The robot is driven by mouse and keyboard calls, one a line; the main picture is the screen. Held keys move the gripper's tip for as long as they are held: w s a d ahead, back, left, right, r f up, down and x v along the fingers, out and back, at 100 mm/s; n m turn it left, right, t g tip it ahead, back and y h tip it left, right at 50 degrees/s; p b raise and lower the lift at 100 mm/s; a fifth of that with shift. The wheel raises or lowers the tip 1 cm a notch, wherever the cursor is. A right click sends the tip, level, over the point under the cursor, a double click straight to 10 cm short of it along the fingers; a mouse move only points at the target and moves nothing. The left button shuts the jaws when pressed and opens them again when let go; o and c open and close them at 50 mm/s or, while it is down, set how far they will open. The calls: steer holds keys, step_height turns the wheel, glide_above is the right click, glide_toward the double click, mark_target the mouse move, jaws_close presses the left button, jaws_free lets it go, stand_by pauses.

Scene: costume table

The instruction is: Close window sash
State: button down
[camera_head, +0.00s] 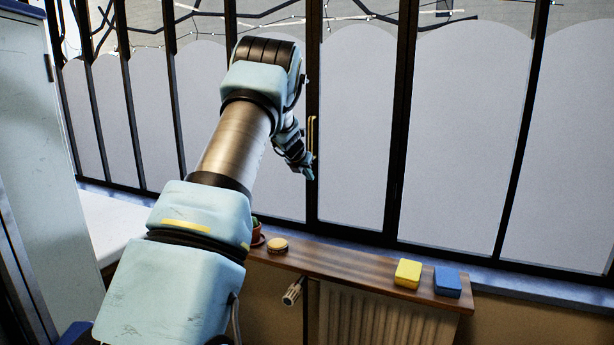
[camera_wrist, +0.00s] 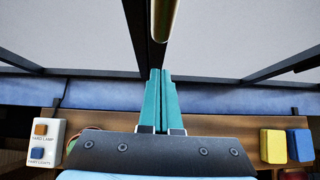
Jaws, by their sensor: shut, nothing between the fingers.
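The window sash (camera_head: 355,130) is a tall pane of pale frosted glass in a dark frame. A vertical brass handle (camera_head: 311,133) sits on its left upright, and the lower end of the handle (camera_wrist: 165,18) shows at the top of the wrist view. My gripper (camera_head: 309,174) is in front of the window, just below the handle. In the wrist view its teal fingers (camera_wrist: 160,73) are together and empty, pointing at the dark upright. I cannot tell whether the fingertips touch the frame, or whether the sash stands slightly ajar.
A wooden sill (camera_head: 340,264) above a radiator (camera_head: 385,318) holds a yellow block (camera_head: 408,273), a blue block (camera_head: 447,282), a round tan item (camera_head: 277,245) and a small pot (camera_head: 257,239). A white switch box (camera_wrist: 46,142) shows in the wrist view. A pale cabinet (camera_head: 40,150) stands left.

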steer(key=s+a+r+n+t+b, duration=0.2)
steer(key=s+a+r+n+b, duration=0.1)
steer(key=s+a+r+n, duration=0.75)
steer(key=s+a+f+n+g+y, duration=0.1)
steer(key=s+a+f+n+y, duration=0.15)
steer(key=s+f+n, duration=0.4)
steer(key=s+a+f+n+g+y, duration=0.1)
steer(key=s+a+f+n+g, duration=0.15)
steer(key=s+n, duration=0.6)
steer(key=s+a+f+n+g+y, duration=0.1)
steer(key=s+a+f+n+y, duration=0.15)
steer(key=s+f+n, duration=0.4)
steer(key=s+d+f+n+g+h, duration=0.1)
steer(key=s+f+n+g, duration=0.1)
steer(key=s+n, duration=0.7)
steer(key=s+g, duration=0.1)
steer(key=s, duration=0.5)
steer(key=shift+d+f+g+h, duration=0.15)
steer(key=shift+d+g+h, duration=0.05)
steer(key=shift+g+h, duration=0.2)
steer(key=c, duration=1.6)
jaws_free()
